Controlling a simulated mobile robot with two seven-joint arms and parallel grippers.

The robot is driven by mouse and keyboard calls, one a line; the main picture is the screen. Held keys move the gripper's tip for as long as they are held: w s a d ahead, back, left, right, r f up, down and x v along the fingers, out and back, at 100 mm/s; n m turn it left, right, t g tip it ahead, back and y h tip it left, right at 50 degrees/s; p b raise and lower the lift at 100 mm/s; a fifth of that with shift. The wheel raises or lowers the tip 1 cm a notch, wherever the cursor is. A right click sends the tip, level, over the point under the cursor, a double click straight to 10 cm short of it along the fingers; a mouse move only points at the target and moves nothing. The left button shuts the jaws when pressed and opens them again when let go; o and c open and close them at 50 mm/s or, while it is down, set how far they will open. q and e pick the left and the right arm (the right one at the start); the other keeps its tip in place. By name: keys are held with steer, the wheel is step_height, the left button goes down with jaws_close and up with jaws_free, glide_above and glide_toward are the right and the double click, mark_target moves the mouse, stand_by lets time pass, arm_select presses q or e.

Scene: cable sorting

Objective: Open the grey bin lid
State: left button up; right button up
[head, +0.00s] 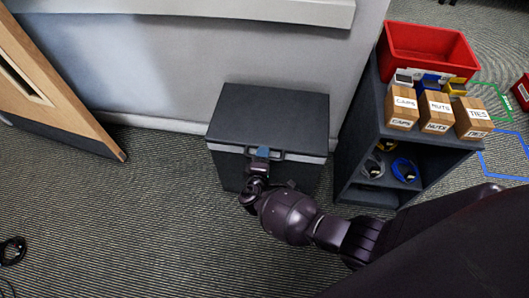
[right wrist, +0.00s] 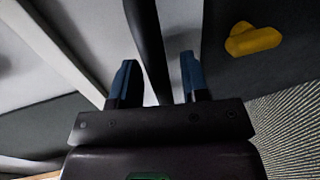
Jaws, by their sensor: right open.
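The grey bin (head: 232,170) stands against the wall in the head view, with a pale band (head: 308,157) under its dark lid. The lid (head: 270,113) lies flat and shut. My right gripper (head: 263,154) is at the middle of the bin's front upper edge. In the right wrist view my right gripper (right wrist: 156,80) is open, its two blue-tipped fingers on either side of a dark bar (right wrist: 146,35). I cannot tell whether the fingers touch the bar. My left gripper is not in view.
A dark shelf (head: 362,120) stands right of the bin, with a red crate (head: 428,45), labelled wooden boxes and coiled cables. A wooden door (head: 60,85) is at the left. A yellow piece (right wrist: 252,40) shows in the right wrist view. Carpet left of the bin is mostly clear.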

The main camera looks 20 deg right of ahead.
jaws_close()
steer(key=shift+r, duration=0.15)
